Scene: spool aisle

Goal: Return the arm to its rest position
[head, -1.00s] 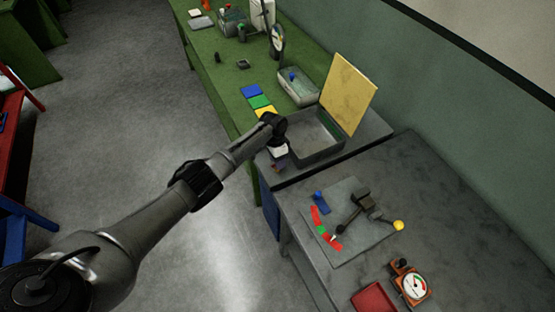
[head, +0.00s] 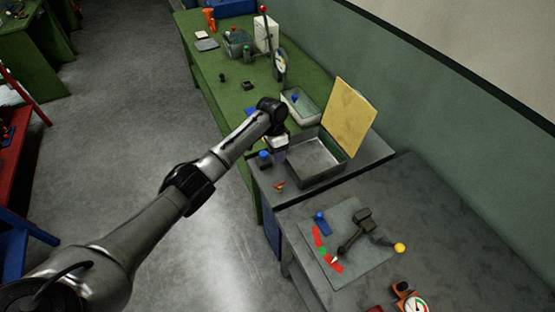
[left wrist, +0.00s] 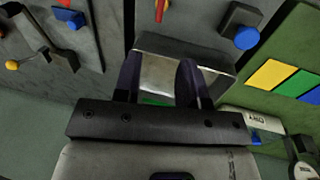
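My left arm reaches in from the lower left of the head view. Its gripper (head: 280,153) points down beside the left wall of an open grey metal box (head: 318,178) with a raised yellow lid (head: 349,112). In the left wrist view, the two dark fingers (left wrist: 160,78) stand apart with nothing between them, in front of the box (left wrist: 215,57). In the head view the fingertips are small and partly dark against the box. My right gripper is in neither view.
A blue button (head: 264,158) and a small red-and-yellow piece (head: 279,185) are on the grey bench near the gripper. A lever plate (head: 350,270) lies nearer. A tray (head: 301,106) and a round gauge (head: 280,66) stand on the green table.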

